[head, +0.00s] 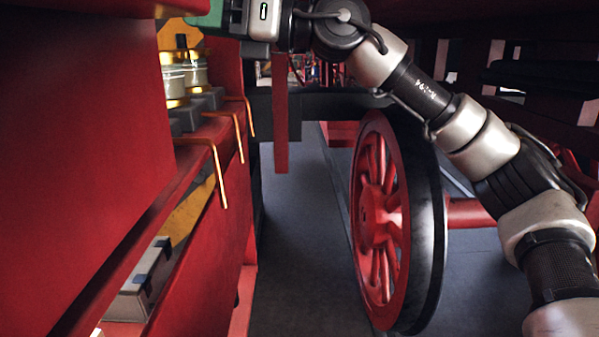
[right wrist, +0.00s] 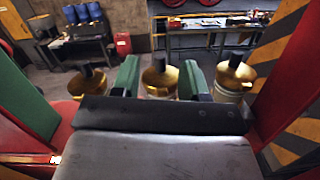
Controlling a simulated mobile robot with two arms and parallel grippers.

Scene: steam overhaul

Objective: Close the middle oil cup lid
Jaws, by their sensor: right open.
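Three oil cups with brass lids and black knobs stand in a row in the right wrist view: a left cup (right wrist: 88,82), the middle cup (right wrist: 160,76) and a right cup (right wrist: 234,76). My right gripper (right wrist: 161,80) is open, its two green fingers either side of the middle cup's lid in this view; I cannot tell whether they touch it. Whether the middle lid is fully seated is unclear. In the head view, glass-bodied oil cups (head: 195,72) show at upper left, and part of my right gripper (head: 206,14) is above them. My left gripper is out of view.
Copper pipes (head: 219,175) hang below the cups along the red frame (head: 90,120). A red wheel (head: 385,215) stands to the right. A grey box (head: 143,283) sits lower left. A workbench (right wrist: 210,38) and red drum (right wrist: 122,43) are in the background.

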